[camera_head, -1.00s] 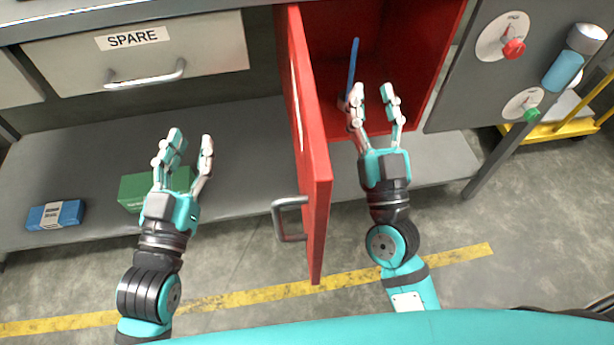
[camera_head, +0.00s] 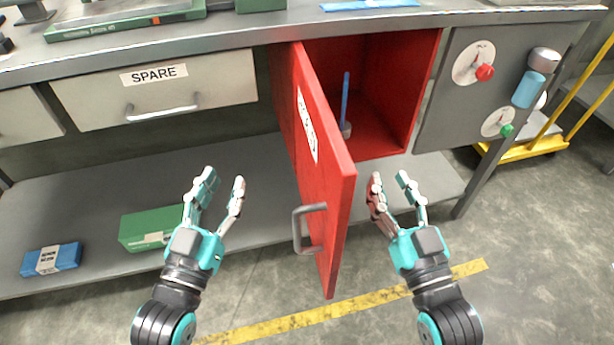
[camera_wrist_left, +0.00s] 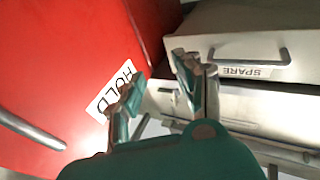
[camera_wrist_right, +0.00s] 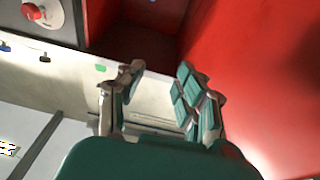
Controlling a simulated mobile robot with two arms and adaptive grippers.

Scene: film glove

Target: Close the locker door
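The red locker door (camera_head: 335,190) stands wide open, swung out toward me, with a grey bar handle (camera_head: 300,230) on its left face. In the left wrist view its red face carries a HOLD label (camera_wrist_left: 110,92). The red locker (camera_head: 385,125) is open, with a blue-handled tool (camera_head: 345,105) inside. My left gripper (camera_head: 222,188) is open and empty, left of the door and apart from the handle. My right gripper (camera_head: 392,188) is open and empty, just right of the door, in front of the locker's opening; I cannot tell whether it touches the door.
The drawer marked SPARE (camera_head: 160,95) is shut, left of the locker. A green box (camera_head: 150,228) and a blue box (camera_head: 50,260) lie on the lower shelf (camera_head: 90,195). A panel with knobs (camera_head: 470,85) is right of the locker. A yellow cart (camera_head: 525,148) stands far right.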

